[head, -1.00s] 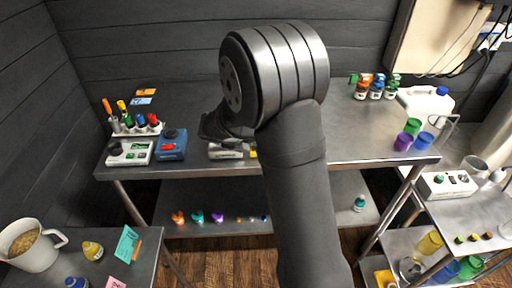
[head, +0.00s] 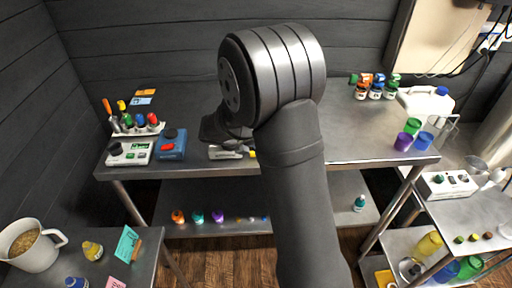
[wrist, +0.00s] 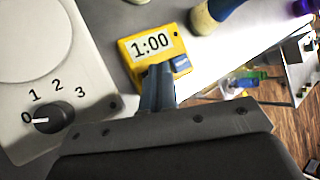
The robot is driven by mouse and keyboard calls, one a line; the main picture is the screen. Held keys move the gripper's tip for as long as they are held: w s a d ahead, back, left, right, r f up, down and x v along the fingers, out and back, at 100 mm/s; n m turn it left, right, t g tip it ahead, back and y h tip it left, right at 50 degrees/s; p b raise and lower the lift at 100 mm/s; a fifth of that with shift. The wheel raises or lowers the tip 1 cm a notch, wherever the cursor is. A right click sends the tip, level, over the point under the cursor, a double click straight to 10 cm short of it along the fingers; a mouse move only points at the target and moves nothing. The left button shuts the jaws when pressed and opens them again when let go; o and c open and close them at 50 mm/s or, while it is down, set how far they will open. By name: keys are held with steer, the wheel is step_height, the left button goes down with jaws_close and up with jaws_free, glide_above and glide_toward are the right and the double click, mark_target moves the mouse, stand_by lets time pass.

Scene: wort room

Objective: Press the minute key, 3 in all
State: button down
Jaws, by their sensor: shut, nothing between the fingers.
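A yellow timer (wrist: 137,57) lies on the steel bench in the wrist view, its display (wrist: 152,46) reading 1:00. A blue key (wrist: 180,63) shows on its near right part; its marking is too small to read. My gripper (wrist: 158,72) is shut and empty, with its fingertips over the timer's near edge, just left of the blue key. I cannot tell whether they touch the timer, and they hide part of its face. In the head view only a small yellow part of the timer (head: 253,154) shows beside my arm.
A white device with a dial (wrist: 48,117) marked 0 to 3 stands left of the timer; the dial points at 0. A blue-and-cream object (wrist: 212,14) lies beyond the timer. In the head view, a blue box (head: 171,146) and a tool rack (head: 140,129) stand at the bench's left.

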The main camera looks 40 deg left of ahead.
steer(key=shift+r, duration=0.85)
steer(key=shift+r, duration=2.5)
stand_by(0.6)
step_height(320, 180, up, 4)
steer(key=shift+f, duration=0.1)
steer(key=shift+f, duration=4.45)
